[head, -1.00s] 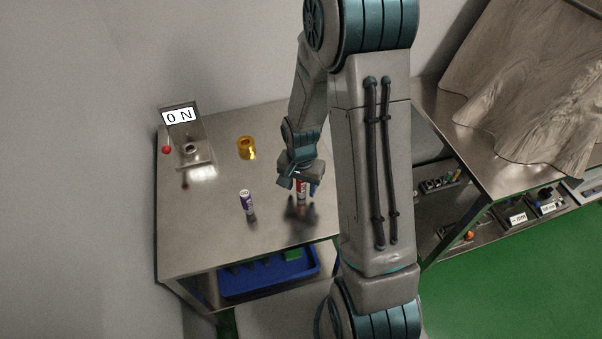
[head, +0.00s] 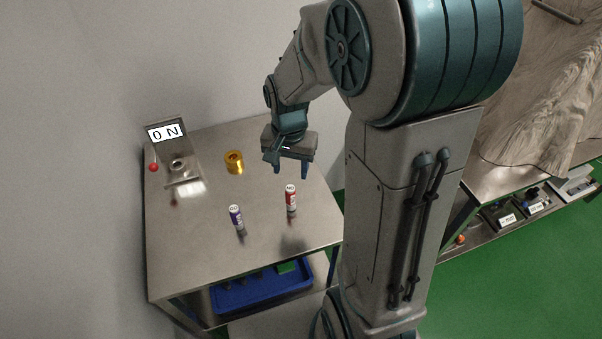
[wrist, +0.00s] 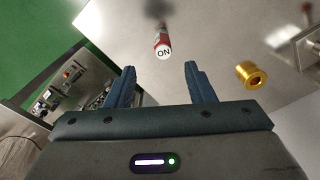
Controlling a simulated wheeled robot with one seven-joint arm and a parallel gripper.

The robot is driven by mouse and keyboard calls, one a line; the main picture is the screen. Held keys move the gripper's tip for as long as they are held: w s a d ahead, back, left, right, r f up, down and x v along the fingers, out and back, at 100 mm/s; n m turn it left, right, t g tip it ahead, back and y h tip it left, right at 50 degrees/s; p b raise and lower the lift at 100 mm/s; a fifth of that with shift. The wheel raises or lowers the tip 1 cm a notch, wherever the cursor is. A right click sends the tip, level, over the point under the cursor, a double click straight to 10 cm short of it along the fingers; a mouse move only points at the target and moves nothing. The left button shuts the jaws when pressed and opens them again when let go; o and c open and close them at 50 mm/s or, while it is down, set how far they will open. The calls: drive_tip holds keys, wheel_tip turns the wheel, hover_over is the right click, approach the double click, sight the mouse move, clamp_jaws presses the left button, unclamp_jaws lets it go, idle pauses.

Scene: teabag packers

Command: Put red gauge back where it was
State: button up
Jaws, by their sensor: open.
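The red gauge (head: 291,198) is a small red and white cylinder with a white top. It stands upright on the steel table (head: 250,262), right of a purple and white gauge (head: 236,217). My gripper (head: 289,168) is open and empty, above the table and behind the red gauge, apart from it. In the wrist view my open gripper (wrist: 160,75) shows two blue fingers, with the red gauge (wrist: 162,43) beyond the gap between them. The wrist view shows "ON" on its top.
A gold ring-shaped cylinder (head: 234,162) stands left of my gripper. A device with an "ON" sign (head: 165,133) and a red-knobbed lever (head: 154,167) is at the back left. A blue tray (head: 262,292) sits on the shelf below. The table's front left is clear.

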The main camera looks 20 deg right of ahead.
drive_tip(key=s+r+n+t, duration=0.2)
drive_tip(key=s+r+n, duration=0.4)
drive_tip(key=s+r, duration=0.4)
drive_tip(key=s, duration=0.3)
drive_tip(key=shift+s+n+t, duration=0.15)
drive_tip(key=shift+n+t, duration=0.25)
